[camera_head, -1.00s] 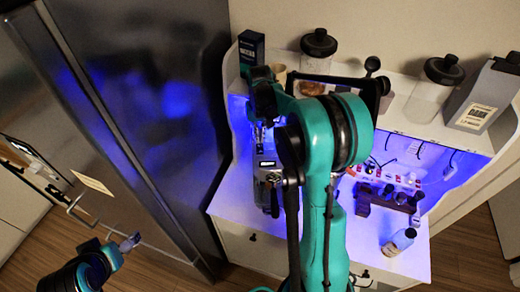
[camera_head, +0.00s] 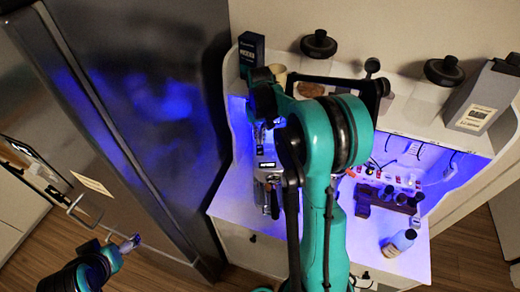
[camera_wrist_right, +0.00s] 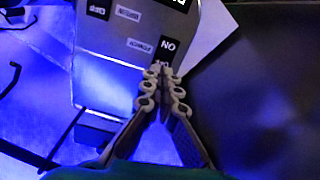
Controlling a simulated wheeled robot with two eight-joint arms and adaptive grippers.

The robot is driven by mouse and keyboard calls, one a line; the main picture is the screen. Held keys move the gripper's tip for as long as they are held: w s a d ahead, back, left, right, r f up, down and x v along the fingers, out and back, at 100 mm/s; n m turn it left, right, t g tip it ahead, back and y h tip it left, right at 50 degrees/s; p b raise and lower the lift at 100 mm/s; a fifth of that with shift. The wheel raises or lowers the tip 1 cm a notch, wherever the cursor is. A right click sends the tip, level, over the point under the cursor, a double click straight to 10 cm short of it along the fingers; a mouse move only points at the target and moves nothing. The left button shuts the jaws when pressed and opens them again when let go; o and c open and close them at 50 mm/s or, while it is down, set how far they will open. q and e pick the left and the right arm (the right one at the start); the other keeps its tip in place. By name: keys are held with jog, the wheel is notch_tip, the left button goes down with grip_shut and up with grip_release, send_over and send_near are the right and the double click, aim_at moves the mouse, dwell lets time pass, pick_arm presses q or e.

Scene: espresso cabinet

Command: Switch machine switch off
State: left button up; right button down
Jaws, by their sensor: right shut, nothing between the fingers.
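The grey espresso machine (camera_head: 268,172) stands at the left of the blue-lit counter, partly hidden by my right arm. In the right wrist view its metal casing (camera_wrist_right: 115,72) carries upside-down labels, among them a power label (camera_wrist_right: 140,45) and an ON label (camera_wrist_right: 168,45). My right gripper (camera_wrist_right: 163,70) is shut and empty, its fingertips at the casing edge just by the ON label. The tips cover the spot where a switch could be, so I cannot tell the switch's position or contact. My left gripper (camera_head: 131,243) is low at the left, away from the machine; its jaws are unclear.
A tall dark fridge (camera_head: 150,110) stands close on the left. The shelf above holds a dark box (camera_head: 251,50), black lids (camera_head: 318,44) and a grey bin (camera_head: 482,98).

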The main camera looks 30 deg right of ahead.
aim_at(260, 146)
jog(key=shift+f+b, duration=0.9)
jog(key=shift+f, duration=0.15)
dwell(0.5)
jog(key=shift+r, duration=0.1)
jog(key=shift+r+p, duration=2.05)
jog(key=shift+r, duration=1.4)
jog(key=s+a+r+n+t, duration=0.2)
jog(key=s+a+t, duration=0.2)
jog(key=s+a, duration=0.5)
jog(key=s+a+r+n+t, duration=0.2)
jog(key=s+a+t, duration=0.1)
jog(key=s+a, duration=0.55)
notch_tip(260, 146, down, 34)
jog(key=s+d+b, duration=0.1)
jog(key=d+b, duration=0.1)
jog(key=b, duration=3.3)
jog(key=shift+s, duration=0.2)
